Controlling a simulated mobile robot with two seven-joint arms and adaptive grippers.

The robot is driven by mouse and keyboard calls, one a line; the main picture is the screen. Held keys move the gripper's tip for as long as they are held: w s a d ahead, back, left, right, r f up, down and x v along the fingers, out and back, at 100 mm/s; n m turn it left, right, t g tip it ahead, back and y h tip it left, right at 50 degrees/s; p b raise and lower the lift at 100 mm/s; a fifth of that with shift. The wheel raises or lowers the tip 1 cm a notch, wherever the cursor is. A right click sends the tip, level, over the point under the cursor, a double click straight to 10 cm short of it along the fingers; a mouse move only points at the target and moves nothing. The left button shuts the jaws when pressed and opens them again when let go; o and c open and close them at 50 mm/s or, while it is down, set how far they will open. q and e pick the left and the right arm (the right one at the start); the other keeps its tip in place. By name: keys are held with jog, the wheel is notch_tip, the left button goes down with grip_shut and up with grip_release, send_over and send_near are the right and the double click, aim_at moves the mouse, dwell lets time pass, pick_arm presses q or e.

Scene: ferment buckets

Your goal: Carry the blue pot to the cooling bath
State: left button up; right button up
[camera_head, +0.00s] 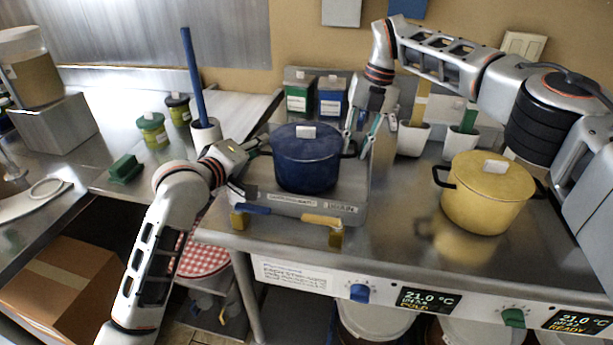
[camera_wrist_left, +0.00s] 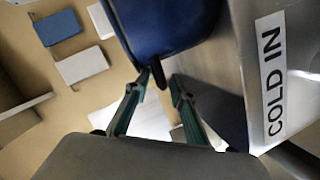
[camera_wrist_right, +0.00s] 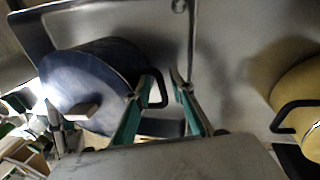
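The blue pot (camera_head: 306,160), with a lid and dark side handles, is upright at the steel cooling bath (camera_head: 290,203), inside its outline. I cannot tell whether it rests on the bath's floor. My left gripper (camera_head: 262,147) is at the pot's left handle; in the left wrist view its open fingertips (camera_wrist_left: 160,78) stand on either side of the dark handle. My right gripper (camera_head: 358,150) is at the right handle; in the right wrist view its open fingers (camera_wrist_right: 156,84) straddle the handle loop, with a gap visible. The pot (camera_wrist_right: 90,80) fills the left there.
A yellow pot (camera_head: 487,195) stands on the counter at right. Blue (camera_head: 252,209) and yellow (camera_head: 322,220) valve levers are at the bath's front. Green and blue containers (camera_head: 315,95) stand behind it. White cups stand behind and at left. Counter between bath and yellow pot is clear.

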pick_arm(q)
jog(key=v, duration=1.1)
jog(key=shift+s+a+r, duration=0.15)
jog(key=shift+s, duration=0.25)
pick_arm(e)
notch_tip(320, 180, up, 12)
jog(key=d, duration=0.2)
jog(key=shift+d+f, duration=0.15)
jog(key=shift+f, duration=0.05)
jog(key=shift+w, duration=0.1)
